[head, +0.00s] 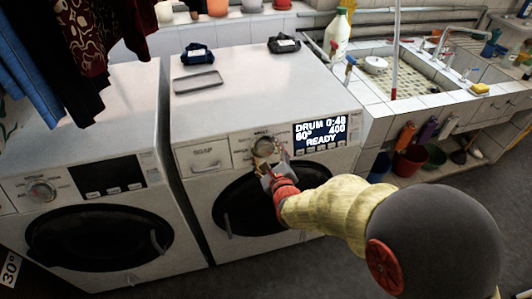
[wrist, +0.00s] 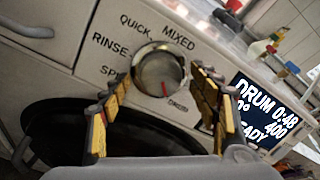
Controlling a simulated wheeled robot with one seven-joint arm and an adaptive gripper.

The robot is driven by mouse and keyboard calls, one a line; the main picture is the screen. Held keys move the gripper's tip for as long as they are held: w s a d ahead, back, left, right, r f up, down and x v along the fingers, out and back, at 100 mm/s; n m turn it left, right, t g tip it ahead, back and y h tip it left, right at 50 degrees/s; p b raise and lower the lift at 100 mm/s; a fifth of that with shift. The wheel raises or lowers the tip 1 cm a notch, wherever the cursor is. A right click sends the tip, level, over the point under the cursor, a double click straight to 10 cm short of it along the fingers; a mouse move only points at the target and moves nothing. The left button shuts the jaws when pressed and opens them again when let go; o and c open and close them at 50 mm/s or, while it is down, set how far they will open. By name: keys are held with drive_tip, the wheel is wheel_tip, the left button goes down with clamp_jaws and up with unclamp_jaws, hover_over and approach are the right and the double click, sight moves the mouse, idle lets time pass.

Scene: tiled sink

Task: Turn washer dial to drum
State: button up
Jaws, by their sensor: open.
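The right washer (head: 262,120) has a round silver dial (head: 265,147) on its front panel. In the wrist view the dial (wrist: 159,72) shows a red pointer mark at its lower right, toward small lettering too blurred to read for certain. Labels QUICK, MIXED, RINSE and a partly hidden SP… ring its upper left. The lit display (head: 320,134) reads DRUM 0:48, 60°, 400, READY. My gripper (wrist: 160,100) is open in front of the dial, with a yellow-padded finger on each side of it; I cannot tell whether they touch it. It also shows in the head view (head: 268,166).
A second washer (head: 85,160) with a dark display stands at left, clothes (head: 75,40) hanging above it. Two dark packets and a grey tray (head: 198,81) lie on the right washer. A tiled sink (head: 400,75) with bottles is at right. A black door (head: 270,200) is below the dial.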

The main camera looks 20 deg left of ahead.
drive_tip(key=v, duration=1.1)
drive_tip(key=shift+d, duration=0.1)
drive_tip(key=s+d+f+n+g+h, duration=0.2)
drive_tip(key=s+f+n+g, duration=0.25)
drive_tip(key=f+n, duration=0.5)
drive_tip(key=s+d+n+g+h, duration=0.25)
drive_tip(key=s+d+n, duration=0.35)
drive_tip(key=n, duration=0.3)
drive_tip(key=s+d+r+n+h+p, duration=0.1)
drive_tip(key=s+d+r, duration=0.4)
drive_tip(key=d+r, duration=0.6)
drive_tip(key=s+d+r+n+h+p, duration=0.2)
drive_tip(key=s+d+r, duration=0.3)
drive_tip(key=d+r, duration=0.7)
drive_tip(key=shift+r+n+g+p, duration=0.35)
drive_tip(key=shift+r+n, duration=0.25)
drive_tip(key=shift+n, duration=0.25)
